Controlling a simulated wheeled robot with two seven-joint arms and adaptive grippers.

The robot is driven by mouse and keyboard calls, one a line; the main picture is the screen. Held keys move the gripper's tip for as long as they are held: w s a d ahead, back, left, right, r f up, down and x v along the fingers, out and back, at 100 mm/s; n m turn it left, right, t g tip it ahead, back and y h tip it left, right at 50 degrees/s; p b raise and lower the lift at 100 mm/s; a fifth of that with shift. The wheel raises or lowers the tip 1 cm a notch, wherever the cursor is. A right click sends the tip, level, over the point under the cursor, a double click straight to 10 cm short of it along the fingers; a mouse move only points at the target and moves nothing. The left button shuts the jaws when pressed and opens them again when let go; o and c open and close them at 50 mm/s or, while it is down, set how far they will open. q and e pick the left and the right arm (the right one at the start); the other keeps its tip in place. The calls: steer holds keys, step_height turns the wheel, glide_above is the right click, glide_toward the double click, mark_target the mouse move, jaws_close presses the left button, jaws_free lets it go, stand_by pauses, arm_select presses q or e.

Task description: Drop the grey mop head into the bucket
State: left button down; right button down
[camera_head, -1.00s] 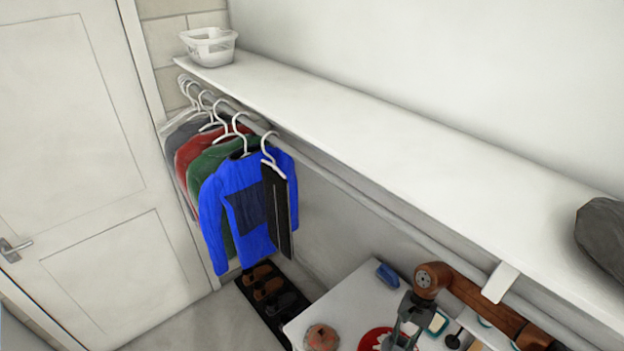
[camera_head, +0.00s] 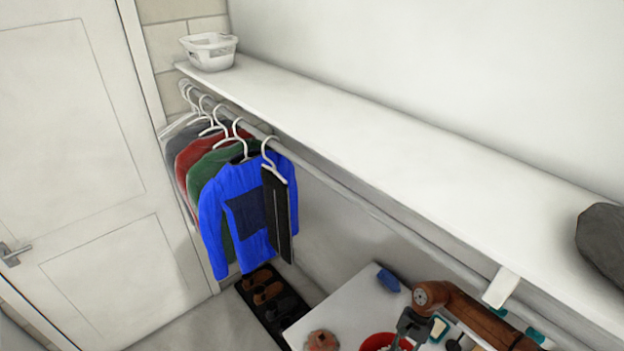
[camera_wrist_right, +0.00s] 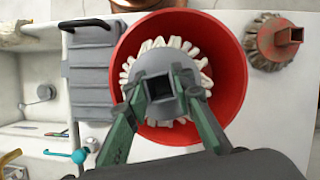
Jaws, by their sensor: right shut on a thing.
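The mop head (camera_wrist_right: 150,48), with a grey socket and pale strands, is held in my right gripper (camera_wrist_right: 165,88). The gripper is shut on its socket. In the right wrist view the mop head lies within the round outline of the red bucket (camera_wrist_right: 234,62); its exact height against the rim is hard to tell. In the head view the bucket (camera_head: 366,345) is cut by the bottom edge, and my right gripper (camera_head: 408,334) is over its right side. My left gripper is not in view.
A reddish-brown mop head (camera_wrist_right: 268,45) stands on the white surface right of the bucket; it also shows in the head view (camera_head: 322,341). A grey ribbed panel (camera_wrist_right: 92,70) is left of the bucket. A blue object (camera_head: 388,280) lies at the surface's back. A long shelf (camera_head: 400,150) overhangs.

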steer(key=c, duration=1.6)
jaws_free()
steer(key=shift+r, duration=0.1)
steer(key=v, duration=0.7)
steer(key=shift+r, duration=0.2)
